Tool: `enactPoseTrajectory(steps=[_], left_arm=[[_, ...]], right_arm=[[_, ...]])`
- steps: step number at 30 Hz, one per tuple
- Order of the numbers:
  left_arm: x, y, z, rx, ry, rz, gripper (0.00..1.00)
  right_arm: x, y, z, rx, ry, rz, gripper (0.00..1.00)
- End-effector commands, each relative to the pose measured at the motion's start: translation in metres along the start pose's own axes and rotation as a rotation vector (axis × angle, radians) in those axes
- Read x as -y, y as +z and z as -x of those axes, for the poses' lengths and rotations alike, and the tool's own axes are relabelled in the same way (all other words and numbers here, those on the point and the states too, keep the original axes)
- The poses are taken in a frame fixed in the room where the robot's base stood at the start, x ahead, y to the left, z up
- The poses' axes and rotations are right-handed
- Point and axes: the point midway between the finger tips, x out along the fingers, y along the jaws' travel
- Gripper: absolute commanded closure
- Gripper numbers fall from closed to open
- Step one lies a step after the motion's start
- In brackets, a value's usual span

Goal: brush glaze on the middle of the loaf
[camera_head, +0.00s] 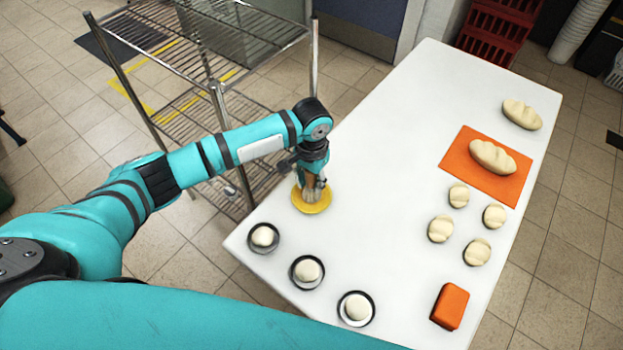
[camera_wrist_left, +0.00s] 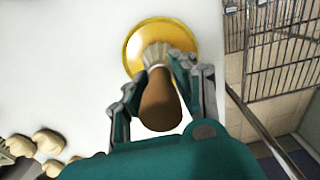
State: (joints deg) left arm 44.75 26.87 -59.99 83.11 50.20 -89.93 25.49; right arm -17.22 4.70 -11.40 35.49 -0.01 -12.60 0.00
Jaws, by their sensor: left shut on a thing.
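My left gripper (camera_head: 313,186) is shut on a brush, pointing down at the left edge of the white table. In the left wrist view the brush has a brown handle (camera_wrist_left: 160,103) between the fingers (camera_wrist_left: 158,88) and pale bristles (camera_wrist_left: 155,54). The bristles are over or in a round yellow dish (camera_head: 300,204), which also shows in the left wrist view (camera_wrist_left: 190,30); contact cannot be told. A pale scored loaf (camera_head: 492,157) lies on an orange mat (camera_head: 462,145) at the right, well apart from the brush. My right gripper is not seen.
Another loaf (camera_head: 521,115) lies beyond the mat. Several rolls (camera_head: 440,229) sit nearer, with an orange block (camera_head: 450,307) at the front. Three dark dishes with dough (camera_head: 307,271) line the near left edge. A wire rack (camera_head: 190,60) stands left. The table's middle (camera_head: 385,180) is clear.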

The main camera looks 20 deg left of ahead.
Motion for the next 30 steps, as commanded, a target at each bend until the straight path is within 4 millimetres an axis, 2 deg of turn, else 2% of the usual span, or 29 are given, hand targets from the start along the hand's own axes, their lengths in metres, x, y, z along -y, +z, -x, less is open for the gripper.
enactPoseTrajectory(steps=[30], left_arm=[[-0.0006, 0.0001, -0.0010, 0.000, 0.001, -0.001, 1.00]], right_arm=[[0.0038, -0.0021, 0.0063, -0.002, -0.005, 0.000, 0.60]])
